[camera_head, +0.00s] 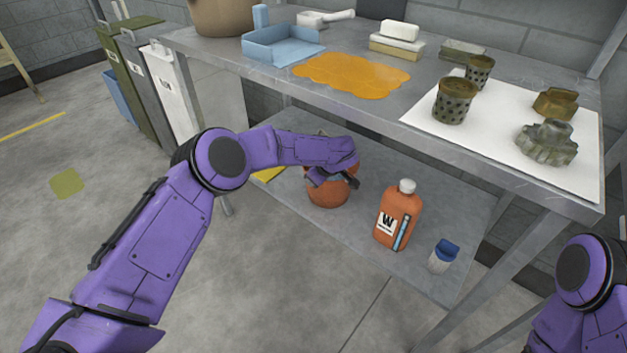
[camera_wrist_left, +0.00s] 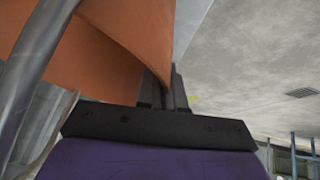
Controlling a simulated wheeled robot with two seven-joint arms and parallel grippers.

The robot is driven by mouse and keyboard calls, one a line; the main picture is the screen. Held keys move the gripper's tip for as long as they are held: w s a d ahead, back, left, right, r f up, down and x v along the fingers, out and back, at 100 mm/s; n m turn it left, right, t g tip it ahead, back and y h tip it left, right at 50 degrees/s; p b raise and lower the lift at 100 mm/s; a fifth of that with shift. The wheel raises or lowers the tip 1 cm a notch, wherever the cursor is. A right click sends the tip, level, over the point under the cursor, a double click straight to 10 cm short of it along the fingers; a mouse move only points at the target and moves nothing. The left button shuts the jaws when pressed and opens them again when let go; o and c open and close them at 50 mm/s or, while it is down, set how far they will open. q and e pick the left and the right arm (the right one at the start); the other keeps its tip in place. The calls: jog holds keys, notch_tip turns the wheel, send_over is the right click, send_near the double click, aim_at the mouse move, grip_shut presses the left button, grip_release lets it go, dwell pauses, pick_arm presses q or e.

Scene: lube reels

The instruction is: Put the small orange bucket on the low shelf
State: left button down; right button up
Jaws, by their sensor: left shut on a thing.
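The small orange bucket (camera_head: 328,194) is at the low shelf (camera_head: 370,255), towards its left part, below the table top. My left gripper (camera_head: 335,177) is at the bucket's upper part and is shut on it. In the left wrist view the orange bucket wall (camera_wrist_left: 110,45) fills the upper left, and the dark fingers (camera_wrist_left: 172,90) meet at its edge. A grey metal bar, perhaps the handle, crosses the left side of that view. I cannot tell whether the bucket's base touches the shelf. My right gripper is out of view; only part of the right arm shows at lower right.
On the low shelf, an orange bottle (camera_head: 398,215) and a small blue-capped container (camera_head: 443,256) stand right of the bucket. A yellow item (camera_head: 268,174) lies at its left. The table top (camera_head: 240,62) overhangs the shelf, with metal parts on a white sheet (camera_head: 480,128).

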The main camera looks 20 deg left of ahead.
pick_arm(q)
jog(key=shift+r, duration=0.2)
jog(key=shift+f, duration=0.15)
jog(key=c, duration=1.3)
grip_release()
jog(key=shift+o, duration=0.2)
jog(key=s+d+r+p, duration=0.1)
jog(key=s+d+r, duration=0.3)
jog(key=s+d, duration=0.4)
jog(key=d, duration=0.4)
jog(key=shift+d+r+p, duration=0.2)
jog(key=shift+p, duration=0.2)
